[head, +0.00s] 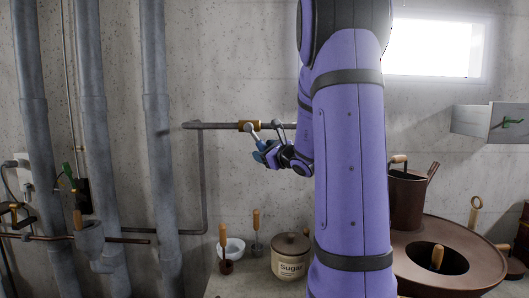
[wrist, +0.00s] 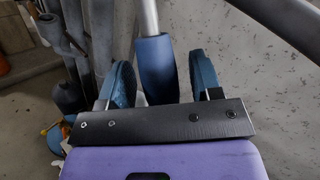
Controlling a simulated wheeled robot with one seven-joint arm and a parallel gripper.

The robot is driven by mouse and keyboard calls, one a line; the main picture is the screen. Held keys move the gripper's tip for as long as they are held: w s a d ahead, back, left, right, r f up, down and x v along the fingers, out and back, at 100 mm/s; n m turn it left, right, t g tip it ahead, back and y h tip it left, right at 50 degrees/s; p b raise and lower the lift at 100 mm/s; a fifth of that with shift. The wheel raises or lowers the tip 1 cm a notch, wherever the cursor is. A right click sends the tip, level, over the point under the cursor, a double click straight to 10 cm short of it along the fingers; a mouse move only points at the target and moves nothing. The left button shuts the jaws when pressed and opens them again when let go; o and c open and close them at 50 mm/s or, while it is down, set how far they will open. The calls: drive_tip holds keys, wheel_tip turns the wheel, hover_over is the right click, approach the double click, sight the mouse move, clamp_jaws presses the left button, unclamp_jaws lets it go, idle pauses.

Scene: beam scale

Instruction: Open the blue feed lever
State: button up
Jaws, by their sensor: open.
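The blue feed lever is a grey rod with a blue grip (wrist: 155,60), in the middle of the wrist view. My gripper (head: 265,151) is at the lever's lower end there. In the wrist view my gripper (wrist: 163,82) is open, with one blue-padded finger on each side of the grip and a visible gap at both. The grip's lower end is hidden behind the gripper's dark plate.
A horizontal pipe (head: 215,125) runs along the wall. Thick grey vertical pipes (head: 157,130) stand at left. A sugar jar (head: 291,258) and a white bowl (head: 233,249) stand below. A brown round vessel (head: 480,252) is at right. My arm hides the middle.

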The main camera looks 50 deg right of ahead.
drive_tip(key=shift+w, duration=0.2)
clamp_jaws()
